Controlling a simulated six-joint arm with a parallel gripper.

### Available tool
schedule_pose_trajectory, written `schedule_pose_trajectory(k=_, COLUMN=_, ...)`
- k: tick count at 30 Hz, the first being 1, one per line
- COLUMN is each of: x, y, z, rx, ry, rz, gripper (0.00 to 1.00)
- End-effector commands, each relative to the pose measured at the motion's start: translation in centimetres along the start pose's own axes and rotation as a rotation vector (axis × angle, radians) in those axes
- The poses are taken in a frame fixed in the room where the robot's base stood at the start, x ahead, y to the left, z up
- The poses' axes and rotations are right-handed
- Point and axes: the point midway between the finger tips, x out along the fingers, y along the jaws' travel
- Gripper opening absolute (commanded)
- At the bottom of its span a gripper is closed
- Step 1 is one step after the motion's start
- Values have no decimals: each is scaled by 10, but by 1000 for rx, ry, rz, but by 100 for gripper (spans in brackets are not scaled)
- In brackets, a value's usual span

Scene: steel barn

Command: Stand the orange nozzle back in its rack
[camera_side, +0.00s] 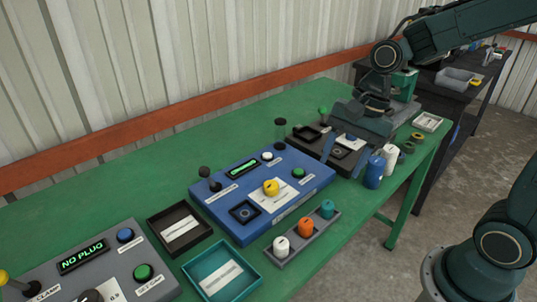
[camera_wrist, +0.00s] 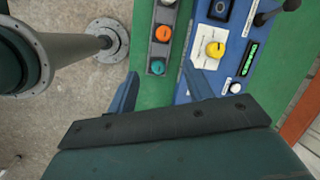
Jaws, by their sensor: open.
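The orange nozzle (camera_side: 306,227) stands upright in the middle place of a grey rack (camera_side: 291,250), between a white nozzle (camera_side: 281,246) and a teal one (camera_side: 327,209). In the wrist view the orange nozzle (camera_wrist: 163,34) shows from above in the same rack. My gripper (camera_side: 346,155) is open and empty, above the right part of the green table, to the right of the rack and apart from it.
A blue panel (camera_side: 306,191) with a yellow knob (camera_side: 271,187) lies beside the rack. A dark tray (camera_side: 162,222) and a teal tray (camera_side: 205,260) are to its left. Blue and white bottles (camera_side: 374,172) stand near my gripper.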

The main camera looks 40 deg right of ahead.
Motion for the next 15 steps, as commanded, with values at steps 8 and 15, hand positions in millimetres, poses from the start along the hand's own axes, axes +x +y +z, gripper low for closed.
schedule_pose_trajectory(k=8, x=-42, y=29, z=15, rx=-418, ry=159, rz=-44, gripper=51)
schedule_pose_trajectory(k=15, x=-70, y=59, z=24, rx=-761, ry=300, rz=-43, gripper=51)
